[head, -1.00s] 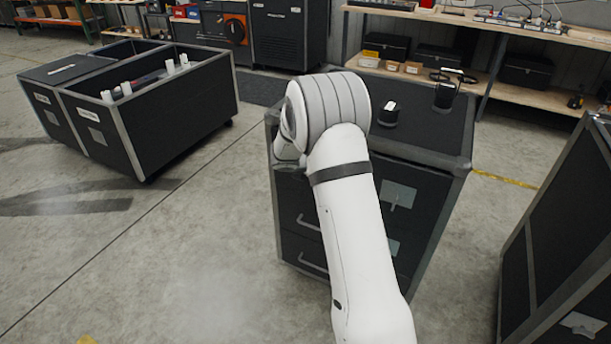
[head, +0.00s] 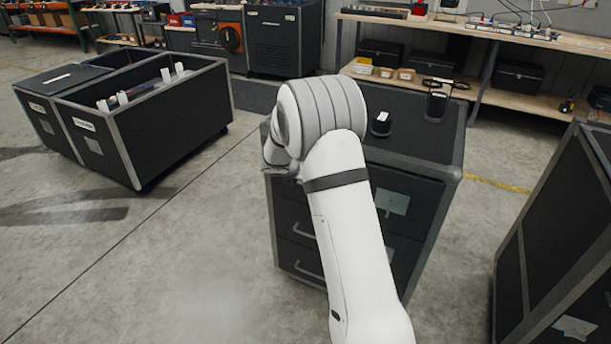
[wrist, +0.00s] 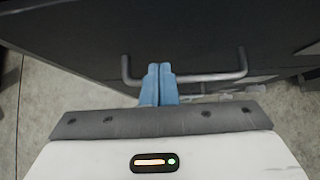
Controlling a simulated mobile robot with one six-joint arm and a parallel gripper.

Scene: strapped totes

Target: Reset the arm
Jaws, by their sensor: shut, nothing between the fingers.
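My white arm (head: 345,220) reaches forward in the head view, its bent joint in front of a black drawer cabinet (head: 415,160). My gripper is hidden behind the arm there. In the wrist view my gripper (wrist: 160,68) shows its two blue fingers pressed together, shut and empty. Beyond the fingertips is a dark drawer front with a grey bar handle (wrist: 205,77). The fingers overlap the handle in the picture; I cannot tell whether they touch it.
Two dark items, one a small dark holder (head: 381,124), stand on the cabinet top. An open black tote (head: 150,150) with white posts is at left. A black case (head: 555,230) stands close at right. A wooden workbench (head: 520,38) runs behind. Floor at left front is clear.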

